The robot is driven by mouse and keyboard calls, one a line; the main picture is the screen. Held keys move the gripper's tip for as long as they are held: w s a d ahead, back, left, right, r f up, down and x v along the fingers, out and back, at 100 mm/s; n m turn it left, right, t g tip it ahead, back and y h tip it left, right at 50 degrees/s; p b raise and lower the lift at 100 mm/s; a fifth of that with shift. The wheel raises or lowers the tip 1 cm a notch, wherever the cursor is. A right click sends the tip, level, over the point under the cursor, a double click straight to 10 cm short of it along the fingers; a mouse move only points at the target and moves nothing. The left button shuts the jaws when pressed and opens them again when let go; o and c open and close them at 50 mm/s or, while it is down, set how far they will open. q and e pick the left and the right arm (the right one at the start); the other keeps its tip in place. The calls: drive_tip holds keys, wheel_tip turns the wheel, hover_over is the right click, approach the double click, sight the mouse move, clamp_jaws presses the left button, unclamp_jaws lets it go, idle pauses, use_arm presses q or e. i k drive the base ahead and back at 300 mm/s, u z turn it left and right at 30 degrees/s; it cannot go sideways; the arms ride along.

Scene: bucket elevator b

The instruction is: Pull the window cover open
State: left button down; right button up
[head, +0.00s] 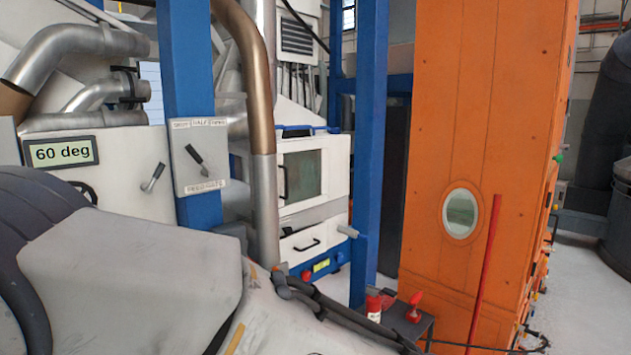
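An oval window (461,212) with a pale rim and greenish pane sits low in the tall orange casing (480,110) at the right. I cannot make out a separate cover or handle on it. A white cabinet (338,168) in the middle has a square greenish window (304,175) with a dark upright handle on its left side. It looks shut. I cannot tell which of these windows carries the cover. Neither of my grippers can be made out in the head view.
A red bar (484,270) slants in front of the orange casing. A blue post (369,130) stands left of the casing. A small dark table (408,318) holds red items. Large grey and black bodies (140,270) fill the lower left. Pale floor (590,290) is clear at the right.

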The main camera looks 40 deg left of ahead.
sight(322, 144)
drive_tip(key=u, duration=0.15)
drive_tip(key=i, duration=0.7)
drive_tip(key=u, duration=0.75)
drive_tip(key=i, duration=0.6)
drive_tip(key=u, duration=0.55)
